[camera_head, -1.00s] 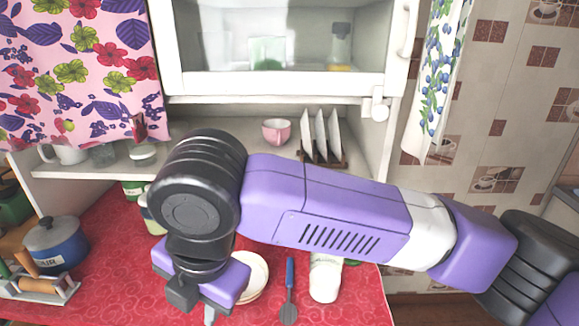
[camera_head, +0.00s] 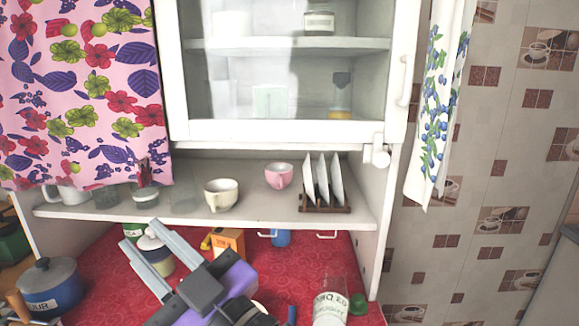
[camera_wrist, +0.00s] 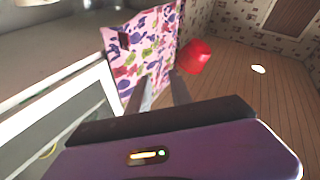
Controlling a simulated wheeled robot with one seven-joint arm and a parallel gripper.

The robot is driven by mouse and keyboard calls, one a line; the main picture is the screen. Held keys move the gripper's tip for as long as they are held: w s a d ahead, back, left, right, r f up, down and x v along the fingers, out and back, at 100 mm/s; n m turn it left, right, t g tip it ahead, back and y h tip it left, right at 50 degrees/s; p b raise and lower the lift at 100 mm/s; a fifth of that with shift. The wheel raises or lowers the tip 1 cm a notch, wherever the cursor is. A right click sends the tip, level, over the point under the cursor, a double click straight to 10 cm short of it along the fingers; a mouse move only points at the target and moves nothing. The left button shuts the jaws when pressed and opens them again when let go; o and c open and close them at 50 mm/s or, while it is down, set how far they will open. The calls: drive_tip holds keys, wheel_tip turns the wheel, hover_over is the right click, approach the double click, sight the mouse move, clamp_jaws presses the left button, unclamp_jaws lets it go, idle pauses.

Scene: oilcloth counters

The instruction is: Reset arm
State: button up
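My gripper (camera_head: 140,233) is in the lower left part of the head view, above the red counter and in front of the shelf. Its two grey fingers point up and to the left. They stand apart with nothing between them, so it is open and empty. In the wrist view my gripper (camera_wrist: 160,76) also shows two separated fingers, with the floral curtain behind them. Most of my arm is below the head view's lower edge.
The red counter (camera_head: 95,290) holds a blue pot (camera_head: 50,290), a yellow-orange box (camera_head: 229,241) and a glass jar (camera_head: 329,305). The open shelf (camera_head: 280,213) holds a cream cup (camera_head: 221,195), a pink cup (camera_head: 279,176) and a plate rack (camera_head: 325,207). A floral curtain (camera_head: 85,90) hangs left.

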drive_tip(key=s+d+f+m+t+h, duration=0.3)
drive_tip(key=d+f+m+t+h, duration=0.35)
drive_tip(key=d, duration=0.55)
drive_tip(key=s+d+f+m+t+h, duration=0.25)
drive_tip(key=d+f+m+h, duration=0.55)
drive_tip(key=d, duration=0.4)
drive_tip(key=s+d+f+g+h, duration=0.1)
drive_tip(key=s+d+f, duration=0.3)
drive_tip(key=s, duration=0.4)
drive_tip(key=s+d+f+g+h, duration=0.1)
drive_tip(key=s+d+f+g, duration=0.2)
drive_tip(key=s+f, duration=0.3)
drive_tip(key=s+d+f+g+h, duration=0.1)
drive_tip(key=s+d+f, duration=0.4)
drive_tip(key=s, duration=0.6)
drive_tip(key=shift+d+f+g, duration=0.35)
drive_tip(key=shift+d+g, duration=0.1)
drive_tip(key=shift+g, duration=0.15)
